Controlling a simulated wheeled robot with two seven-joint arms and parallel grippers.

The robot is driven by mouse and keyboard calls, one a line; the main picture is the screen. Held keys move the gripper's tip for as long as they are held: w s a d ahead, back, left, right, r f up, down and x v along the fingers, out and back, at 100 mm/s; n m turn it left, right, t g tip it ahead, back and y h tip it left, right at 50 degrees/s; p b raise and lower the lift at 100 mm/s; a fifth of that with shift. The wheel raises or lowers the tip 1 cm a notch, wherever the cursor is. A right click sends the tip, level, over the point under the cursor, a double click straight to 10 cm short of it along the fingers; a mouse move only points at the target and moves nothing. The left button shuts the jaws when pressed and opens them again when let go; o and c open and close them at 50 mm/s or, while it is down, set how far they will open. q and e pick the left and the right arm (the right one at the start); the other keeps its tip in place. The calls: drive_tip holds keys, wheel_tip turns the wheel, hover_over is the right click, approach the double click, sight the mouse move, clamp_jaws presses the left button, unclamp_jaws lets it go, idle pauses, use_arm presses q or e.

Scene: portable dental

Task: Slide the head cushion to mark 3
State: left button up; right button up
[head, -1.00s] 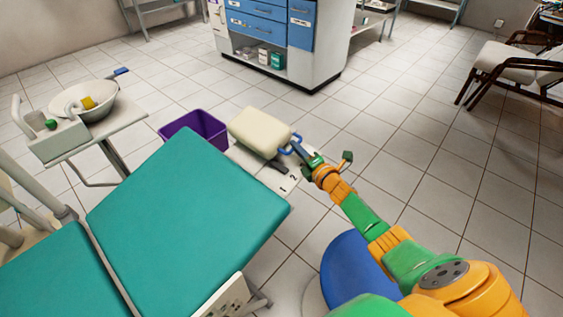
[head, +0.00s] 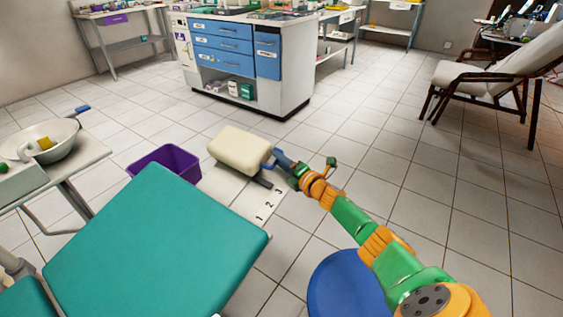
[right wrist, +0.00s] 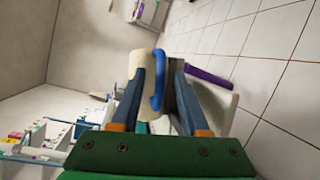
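The cream head cushion (head: 238,150) is at the far end of the teal chair, beyond the backrest (head: 155,245), with a gap between them. A blue handle (head: 269,163) is on its right side. A pale scale strip (head: 250,200) shows the numbers 1, 2 and 3. The cushion is beyond the 3 (head: 277,191), and a dark bracket lies between them. My right gripper (head: 285,163) is at the handle. My left gripper is not in view.
A purple bin (head: 165,163) stands left of the cushion. A basin (head: 48,143) on a side table is at the far left. A blue round seat (head: 345,286) is below my right arm. A cabinet with blue drawers (head: 222,42) stands behind. The floor to the right is mostly clear.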

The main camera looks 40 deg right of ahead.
drive_tip(key=s+p, duration=0.3)
drive_tip(key=s, duration=0.4)
drive_tip(key=shift+r, duration=0.45)
